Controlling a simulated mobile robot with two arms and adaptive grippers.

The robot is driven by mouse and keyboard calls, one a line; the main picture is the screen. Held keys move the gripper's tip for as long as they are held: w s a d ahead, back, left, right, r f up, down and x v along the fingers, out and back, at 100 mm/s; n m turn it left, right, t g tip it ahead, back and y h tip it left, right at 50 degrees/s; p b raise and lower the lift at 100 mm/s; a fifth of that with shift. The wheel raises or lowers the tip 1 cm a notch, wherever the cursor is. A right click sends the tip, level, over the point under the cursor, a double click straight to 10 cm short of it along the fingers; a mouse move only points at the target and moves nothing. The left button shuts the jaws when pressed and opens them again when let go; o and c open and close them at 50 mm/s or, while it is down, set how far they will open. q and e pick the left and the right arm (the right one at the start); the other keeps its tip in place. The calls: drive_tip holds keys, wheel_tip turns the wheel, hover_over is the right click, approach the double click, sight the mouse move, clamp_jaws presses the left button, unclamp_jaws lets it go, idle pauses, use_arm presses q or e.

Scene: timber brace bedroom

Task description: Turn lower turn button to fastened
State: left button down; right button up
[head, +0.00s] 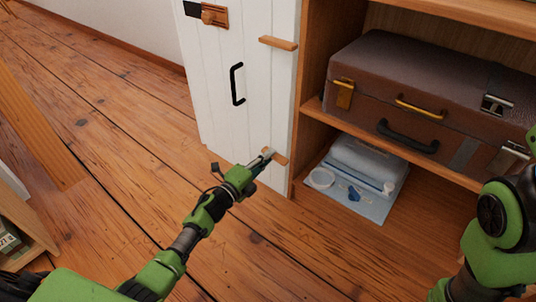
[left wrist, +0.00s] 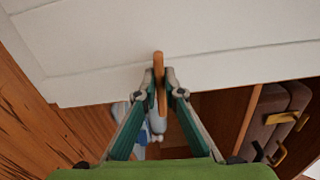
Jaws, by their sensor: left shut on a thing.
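The lower turn button (head: 279,158) is a small wooden bar low on the white door (head: 243,95), near the door's right edge. In the left wrist view the same turn button (left wrist: 158,68) stands between the fingertips and reaches across the door's edge. My left gripper (head: 267,155) is shut on it, with one finger on each side; the fingers hide part of it in the head view. The upper turn button (head: 278,43) lies roughly level near the same edge. My right arm shows at the right, but its gripper is not in view.
A black handle (head: 237,84) and a wooden latch (head: 213,15) are on the door. Wooden floor (head: 110,130) lies free to the left.

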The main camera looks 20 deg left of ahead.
use_arm(q)
drive_tip(key=shift+a+f+n, duration=0.1)
drive_tip(key=shift+n, duration=0.4)
drive_tip(key=c, duration=2.1)
unclamp_jaws()
drive_tip(key=shift+c, duration=0.2)
drive_tip(key=v, duration=1.2)
